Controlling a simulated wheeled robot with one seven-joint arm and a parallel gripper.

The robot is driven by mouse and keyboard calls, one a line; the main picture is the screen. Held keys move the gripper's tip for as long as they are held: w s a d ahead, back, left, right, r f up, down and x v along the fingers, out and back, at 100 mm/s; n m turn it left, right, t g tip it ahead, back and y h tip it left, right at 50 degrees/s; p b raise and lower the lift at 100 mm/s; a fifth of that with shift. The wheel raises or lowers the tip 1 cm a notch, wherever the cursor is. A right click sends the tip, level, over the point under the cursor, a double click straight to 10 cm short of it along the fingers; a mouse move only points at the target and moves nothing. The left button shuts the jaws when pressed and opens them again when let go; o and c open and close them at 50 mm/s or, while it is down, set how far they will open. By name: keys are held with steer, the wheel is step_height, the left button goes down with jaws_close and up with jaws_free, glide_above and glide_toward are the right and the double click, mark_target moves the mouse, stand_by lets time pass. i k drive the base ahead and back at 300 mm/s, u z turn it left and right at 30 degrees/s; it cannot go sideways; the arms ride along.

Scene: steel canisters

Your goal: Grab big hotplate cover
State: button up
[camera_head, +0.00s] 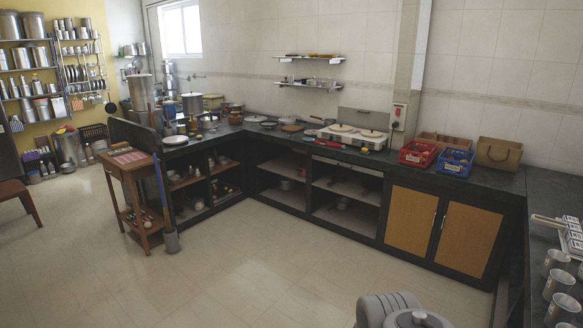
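A white hotplate (352,142) with two round covers stands on the dark counter against the back wall. The left round cover (342,128) and the right round cover (371,134) lie flat on its top. At this distance I cannot tell surely which cover is bigger. A grey panel (362,117) stands upright behind the hotplate. My gripper is not in view; only a grey rounded part of my own body shows at the bottom edge, far from the hotplate.
A red crate (418,153), a blue crate (453,162) and a brown box (498,153) stand right of the hotplate. Steel cups (562,283) line the right counter. A small wooden table (130,170) stands at left. The tiled floor (250,265) before the counter is clear.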

mark_target(341, 127)
steer(key=z, duration=0.3)
steer(key=i, duration=5.35)
steer(key=u, duration=0.6)
steer(key=i, duration=0.95)
steer(key=u, duration=0.05)
